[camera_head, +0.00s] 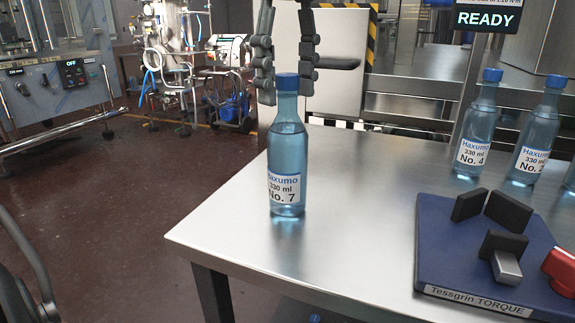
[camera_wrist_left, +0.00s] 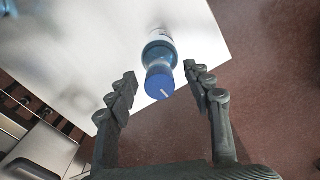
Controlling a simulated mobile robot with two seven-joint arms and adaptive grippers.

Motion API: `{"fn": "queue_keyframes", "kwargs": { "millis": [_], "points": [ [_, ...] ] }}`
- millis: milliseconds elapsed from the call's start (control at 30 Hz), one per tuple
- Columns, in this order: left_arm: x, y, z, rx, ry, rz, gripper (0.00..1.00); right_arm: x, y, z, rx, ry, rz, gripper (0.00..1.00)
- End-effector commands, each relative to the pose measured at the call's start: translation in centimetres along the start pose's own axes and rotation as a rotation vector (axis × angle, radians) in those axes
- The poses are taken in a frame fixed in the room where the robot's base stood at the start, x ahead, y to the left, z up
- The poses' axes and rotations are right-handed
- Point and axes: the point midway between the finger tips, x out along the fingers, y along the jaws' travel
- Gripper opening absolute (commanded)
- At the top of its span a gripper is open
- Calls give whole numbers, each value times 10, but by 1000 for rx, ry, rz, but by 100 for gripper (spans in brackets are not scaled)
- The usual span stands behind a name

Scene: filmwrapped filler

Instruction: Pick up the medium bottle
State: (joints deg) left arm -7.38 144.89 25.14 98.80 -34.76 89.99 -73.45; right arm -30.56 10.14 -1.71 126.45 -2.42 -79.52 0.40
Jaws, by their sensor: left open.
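A clear blue bottle (camera_head: 287,160) with a blue cap and a label reading "Haxumo 330 ml No. 7" stands upright near the left corner of the steel table (camera_head: 330,270). My left gripper (camera_head: 285,88) is open and comes down from above, with its fingers on either side of the bottle's cap in the head view. In the left wrist view, the bottle's blue cap (camera_wrist_left: 159,84) lies between the two open fingertips (camera_wrist_left: 160,73), with a gap visible on both sides. My right gripper is not in view.
More bottles of the same kind, including No. 4 (camera_head: 475,130) and another (camera_head: 538,135), stand at the table's right. A blue torque fixture (camera_head: 440,265) with black jaws and a red knob sits front right. The table between bottle No. 7 and the fixture is clear.

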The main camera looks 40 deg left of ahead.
Motion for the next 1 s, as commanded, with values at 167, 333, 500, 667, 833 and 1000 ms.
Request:
{"fn": "queue_keyframes", "kwargs": {
  "millis": [167,333,500,667,833,1000],
  "points": [
    [0,0,0,0,0,0,45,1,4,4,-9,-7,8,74],
    [0,0,0,0,0,0,24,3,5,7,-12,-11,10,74],
    [-1,0,0,0,0,0,3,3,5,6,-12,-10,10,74],
    [-1,0,0,0,1,0,0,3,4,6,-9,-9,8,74],
    [-1,0,0,0,1,1,0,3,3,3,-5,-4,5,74],
    [-2,0,0,0,1,1,0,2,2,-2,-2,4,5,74]
  ]
}}
